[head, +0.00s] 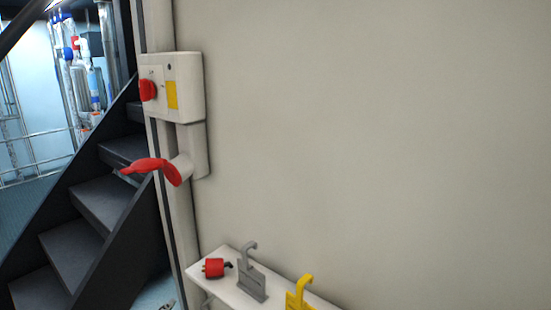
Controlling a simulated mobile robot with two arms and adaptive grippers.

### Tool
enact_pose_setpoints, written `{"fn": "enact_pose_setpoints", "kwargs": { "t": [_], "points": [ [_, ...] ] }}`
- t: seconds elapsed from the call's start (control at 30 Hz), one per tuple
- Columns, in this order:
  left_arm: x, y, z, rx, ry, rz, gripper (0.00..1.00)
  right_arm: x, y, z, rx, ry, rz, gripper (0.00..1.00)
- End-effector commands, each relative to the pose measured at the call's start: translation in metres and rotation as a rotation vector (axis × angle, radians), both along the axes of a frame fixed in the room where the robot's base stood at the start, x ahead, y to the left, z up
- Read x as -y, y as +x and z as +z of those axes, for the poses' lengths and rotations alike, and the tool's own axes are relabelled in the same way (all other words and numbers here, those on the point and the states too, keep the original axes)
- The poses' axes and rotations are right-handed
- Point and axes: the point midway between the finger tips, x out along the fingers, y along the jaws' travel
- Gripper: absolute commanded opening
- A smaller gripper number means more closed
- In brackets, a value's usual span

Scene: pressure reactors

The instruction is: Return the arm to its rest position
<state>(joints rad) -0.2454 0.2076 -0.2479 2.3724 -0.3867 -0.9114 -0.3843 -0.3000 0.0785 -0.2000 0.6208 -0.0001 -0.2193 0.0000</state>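Neither of my arms shows clearly in the head view, and no gripper can be made out. What either gripper holds cannot be seen. A white switch box (190,88) with a red rotary knob (147,90) and a yellow label is fixed to the wall. Below it is a white socket housing (193,150) with a red flap (150,167) standing out to the left.
A white shelf (225,288) at the bottom carries a red padlock (214,268), a grey hooked bracket (251,280) and a yellow hooked bracket (299,296). Dark stairs (80,240) rise at the left, with pipes (85,70) behind. The wall (390,130) at right is bare.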

Motion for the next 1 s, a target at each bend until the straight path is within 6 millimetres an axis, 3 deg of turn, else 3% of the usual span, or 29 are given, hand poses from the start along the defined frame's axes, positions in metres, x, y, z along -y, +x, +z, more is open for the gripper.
{"fn": "enact_pose_setpoints", "kwargs": {
  "t": [0.03,0.1,0.2,0.4,0.57,0.87,1.0],
  "points": [
    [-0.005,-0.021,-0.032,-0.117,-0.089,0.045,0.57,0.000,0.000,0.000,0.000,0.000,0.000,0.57],
    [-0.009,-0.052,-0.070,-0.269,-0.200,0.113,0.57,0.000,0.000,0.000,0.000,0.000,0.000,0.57],
    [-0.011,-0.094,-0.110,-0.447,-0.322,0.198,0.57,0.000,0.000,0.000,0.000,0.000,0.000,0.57],
    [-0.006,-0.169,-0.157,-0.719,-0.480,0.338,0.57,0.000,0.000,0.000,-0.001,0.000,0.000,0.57],
    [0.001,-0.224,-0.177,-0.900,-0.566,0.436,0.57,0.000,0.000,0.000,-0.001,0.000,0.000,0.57],
    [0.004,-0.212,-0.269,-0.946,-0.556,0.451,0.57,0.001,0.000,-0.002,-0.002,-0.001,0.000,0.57],
    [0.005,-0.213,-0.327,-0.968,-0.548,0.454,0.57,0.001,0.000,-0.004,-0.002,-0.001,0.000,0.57]
  ]
}}
